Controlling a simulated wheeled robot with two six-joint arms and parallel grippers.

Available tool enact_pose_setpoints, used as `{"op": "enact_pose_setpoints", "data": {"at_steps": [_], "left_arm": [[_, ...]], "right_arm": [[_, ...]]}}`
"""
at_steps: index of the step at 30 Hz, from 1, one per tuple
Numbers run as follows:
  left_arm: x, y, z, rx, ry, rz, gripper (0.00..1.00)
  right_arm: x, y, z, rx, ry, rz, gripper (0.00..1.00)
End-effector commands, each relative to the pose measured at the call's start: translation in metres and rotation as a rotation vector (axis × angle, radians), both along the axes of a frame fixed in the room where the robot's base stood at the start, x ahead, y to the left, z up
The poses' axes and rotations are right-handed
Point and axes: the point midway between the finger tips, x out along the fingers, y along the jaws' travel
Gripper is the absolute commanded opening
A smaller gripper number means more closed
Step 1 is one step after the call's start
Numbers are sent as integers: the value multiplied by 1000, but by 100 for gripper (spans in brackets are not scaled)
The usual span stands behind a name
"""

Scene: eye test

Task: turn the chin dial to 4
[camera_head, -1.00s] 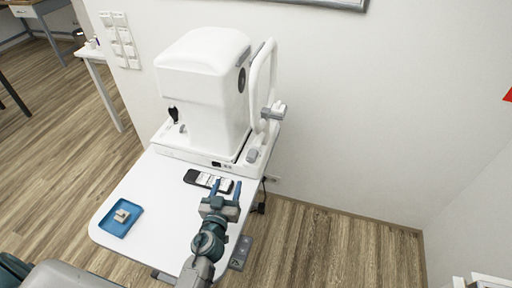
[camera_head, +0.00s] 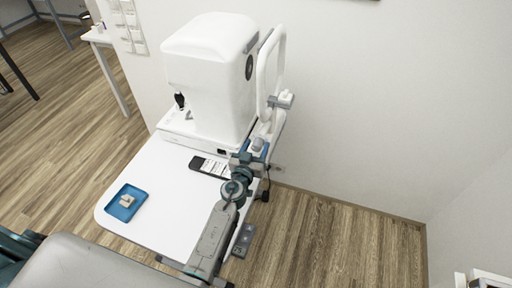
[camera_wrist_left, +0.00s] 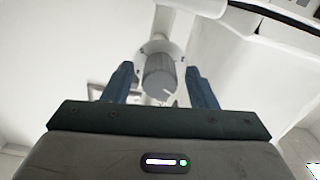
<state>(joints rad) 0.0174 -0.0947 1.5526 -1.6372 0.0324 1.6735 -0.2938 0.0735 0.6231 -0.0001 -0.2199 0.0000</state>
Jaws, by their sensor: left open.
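The chin dial (camera_wrist_left: 160,76) is a grey ribbed knob with a pale mark near its lower edge in the left wrist view. In the head view the dial (camera_head: 258,144) sits low on the chin-rest side of the white eye-test machine (camera_head: 208,75). My left gripper (camera_head: 256,152) is at the dial. In the left wrist view its two blue fingers (camera_wrist_left: 160,88) are open, one on each side of the dial, with gaps visible. I cannot read any numbers on the dial. My right gripper is not in view.
The white table (camera_head: 165,205) holds a dark phone-like device (camera_head: 208,166) and a blue tray (camera_head: 113,208) with a small beige block (camera_head: 126,201). The white chin-rest frame (camera_head: 268,75) rises above the dial. A plain wall stands behind, with open floor at right.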

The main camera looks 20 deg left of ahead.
Motion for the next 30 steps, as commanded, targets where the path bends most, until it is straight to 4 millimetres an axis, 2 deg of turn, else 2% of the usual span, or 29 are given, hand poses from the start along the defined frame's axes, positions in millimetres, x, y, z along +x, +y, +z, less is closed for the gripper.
{"op": "enact_pose_setpoints", "data": {"at_steps": [8, 15, 23, 30], "left_arm": [[2, 0, 0, 0, 1, 0, 52], [1, 0, 0, 0, 0, 0, 7], [1, 0, 0, 20, -1, 0, 8], [1, 0, 0, 125, -4, 0, 8]], "right_arm": [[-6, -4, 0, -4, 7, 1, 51], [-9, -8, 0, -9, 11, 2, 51], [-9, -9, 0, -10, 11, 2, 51], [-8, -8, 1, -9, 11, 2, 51]]}}
